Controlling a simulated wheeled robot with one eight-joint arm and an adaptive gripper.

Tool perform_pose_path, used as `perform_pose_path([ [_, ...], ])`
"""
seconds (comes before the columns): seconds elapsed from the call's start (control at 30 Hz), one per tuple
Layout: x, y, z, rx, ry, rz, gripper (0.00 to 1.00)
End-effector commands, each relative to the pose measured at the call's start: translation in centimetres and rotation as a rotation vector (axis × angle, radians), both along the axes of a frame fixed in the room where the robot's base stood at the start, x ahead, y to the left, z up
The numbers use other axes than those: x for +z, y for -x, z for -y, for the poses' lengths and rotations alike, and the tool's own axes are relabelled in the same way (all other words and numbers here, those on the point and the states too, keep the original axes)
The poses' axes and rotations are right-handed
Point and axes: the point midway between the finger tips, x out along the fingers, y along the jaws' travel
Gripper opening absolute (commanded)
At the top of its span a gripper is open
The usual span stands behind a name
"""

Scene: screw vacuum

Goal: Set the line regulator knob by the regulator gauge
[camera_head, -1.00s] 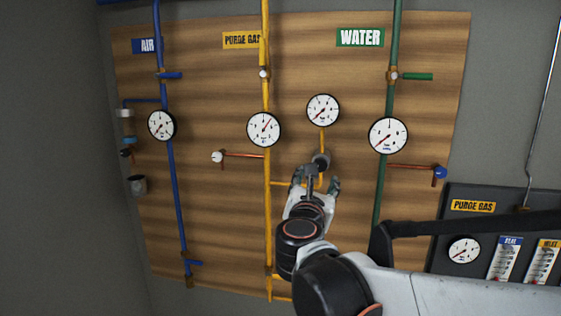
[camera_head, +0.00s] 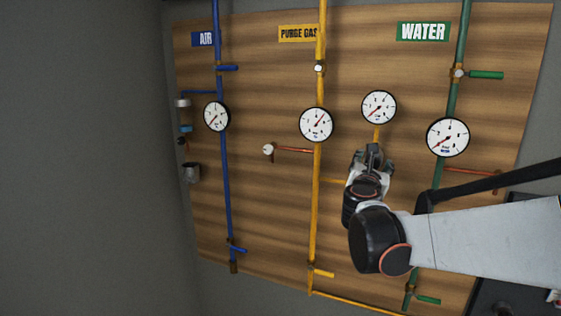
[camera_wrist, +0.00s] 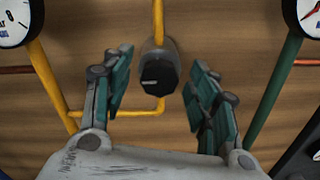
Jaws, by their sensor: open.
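The line regulator knob (camera_wrist: 153,82) is a black round knob with a pale mark on a grey body, set in a yellow pipe. In the wrist view it sits centred between the fingers of my open gripper (camera_wrist: 155,88), a little beyond the tips; I see no contact. In the head view my gripper (camera_head: 372,153) covers the knob. The regulator gauge (camera_head: 379,107) is a white dial just above my gripper on the short yellow pipe, its needle pointing down-left. The wrist view does not include this gauge.
The purge gas gauge (camera_head: 316,125) stands left on the main yellow pipe. The water gauge (camera_head: 447,137) on the green pipe stands right, and its edge shows in the wrist view (camera_wrist: 309,17). The air gauge (camera_head: 216,117) is farther left. A red-stemmed valve (camera_head: 268,149) juts out left of the yellow pipe.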

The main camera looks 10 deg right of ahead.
Motion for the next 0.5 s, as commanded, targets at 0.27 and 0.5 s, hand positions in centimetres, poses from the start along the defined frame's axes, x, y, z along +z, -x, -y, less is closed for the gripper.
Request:
perform_pose_path([
  [0.27, -0.01, -0.13, 0.04, 0.0, 0.0, 0.0, 0.42],
  [0.5, 0.0, -0.13, 0.05, 0.0, 0.0, 0.0, 0.09],
])
